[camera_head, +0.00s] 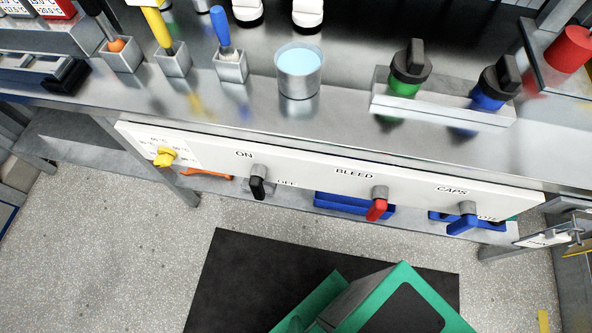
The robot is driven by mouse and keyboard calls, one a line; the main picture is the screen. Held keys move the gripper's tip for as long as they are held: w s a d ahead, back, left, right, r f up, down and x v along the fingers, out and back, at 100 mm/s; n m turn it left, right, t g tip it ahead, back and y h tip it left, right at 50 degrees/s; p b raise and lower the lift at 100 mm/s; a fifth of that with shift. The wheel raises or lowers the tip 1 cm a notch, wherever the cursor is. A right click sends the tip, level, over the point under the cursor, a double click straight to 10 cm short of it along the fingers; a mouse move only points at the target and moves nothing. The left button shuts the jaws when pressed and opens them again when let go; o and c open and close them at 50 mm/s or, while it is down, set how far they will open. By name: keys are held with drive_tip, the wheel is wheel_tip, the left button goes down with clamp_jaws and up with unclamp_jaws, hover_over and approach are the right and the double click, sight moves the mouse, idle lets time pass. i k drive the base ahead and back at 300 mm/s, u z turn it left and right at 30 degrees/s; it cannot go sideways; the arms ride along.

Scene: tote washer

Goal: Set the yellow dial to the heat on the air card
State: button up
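The yellow dial (165,157) sits at the left end of the white front panel (310,175), below the bench edge. Small temperature marks surround it, too small to read surely, and its exact setting cannot be told. At the top left corner, cut off by the picture edge, are a white card with red edging (14,8) and a red-edged card (55,8) with small temperature figures. I cannot tell which, if either, is the air card. My gripper is not in view.
The panel also carries a black lever (257,186), a red lever (376,209) and a blue lever (463,224). A black mat (240,285) lies on the speckled floor.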

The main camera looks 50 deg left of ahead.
sight(166, 157)
drive_tip(key=u, duration=1.7)
